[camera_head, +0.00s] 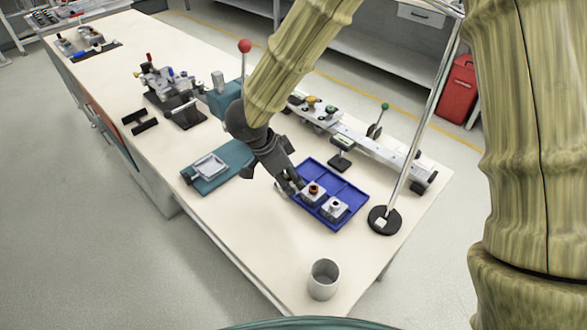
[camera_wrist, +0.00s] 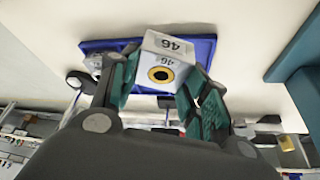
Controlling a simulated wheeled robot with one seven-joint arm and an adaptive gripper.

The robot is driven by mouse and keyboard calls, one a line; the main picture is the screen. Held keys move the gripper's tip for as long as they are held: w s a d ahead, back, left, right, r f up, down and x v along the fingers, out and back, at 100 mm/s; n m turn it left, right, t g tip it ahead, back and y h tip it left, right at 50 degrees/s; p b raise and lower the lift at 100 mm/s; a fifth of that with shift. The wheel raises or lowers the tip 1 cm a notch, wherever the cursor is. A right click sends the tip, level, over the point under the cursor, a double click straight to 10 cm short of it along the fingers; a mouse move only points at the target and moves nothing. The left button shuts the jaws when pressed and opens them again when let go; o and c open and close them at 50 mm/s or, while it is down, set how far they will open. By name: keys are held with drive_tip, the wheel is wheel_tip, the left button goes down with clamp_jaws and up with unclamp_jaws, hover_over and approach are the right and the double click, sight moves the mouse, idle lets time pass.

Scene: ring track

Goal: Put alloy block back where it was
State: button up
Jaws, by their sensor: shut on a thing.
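My gripper (camera_head: 294,187) reaches down to the left side of a blue tray (camera_head: 348,184). It is shut on a pale grey block marked 46 (camera_wrist: 165,58), with a yellow ring around a dark hole. The teal finger pads (camera_wrist: 160,95) stand on either side of the block in the wrist view. In the head view a block with an orange-brown ring (camera_head: 313,190) shows right at the fingertips. A second silvery block (camera_head: 335,208) with a dark hole sits in the tray's front part. I cannot tell whether the held block touches the tray.
A grey cup (camera_head: 323,279) stands near the table's front corner. A round black stand base with a pole (camera_head: 384,220) is right of the tray. A long rail track (camera_head: 375,148) lies behind. A teal fixture (camera_head: 217,168) lies left. Bare table lies in front of the tray.

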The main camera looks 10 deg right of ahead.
drive_tip(key=w, duration=0.1)
drive_tip(key=w+d, duration=0.1)
drive_tip(key=w, duration=0.1)
drive_tip(key=w+d, duration=0.1)
drive_tip(key=shift+w+d+f+p, duration=0.1)
drive_tip(key=shift+w+f+p, duration=0.15)
drive_tip(key=shift+w+p, duration=0.15)
drive_tip(key=shift+w+d+f, duration=0.1)
drive_tip(key=shift+w+f, duration=0.05)
drive_tip(key=shift+f, duration=0.5)
drive_tip(key=shift+w+d+f, duration=0.1)
drive_tip(key=shift+w+f, duration=0.05)
drive_tip(key=shift+f, duration=1)
drive_tip(key=shift+f, duration=0.1)
drive_tip(key=o, duration=1.3)
drive_tip(key=shift+a, duration=0.1)
drive_tip(key=v, duration=1.2)
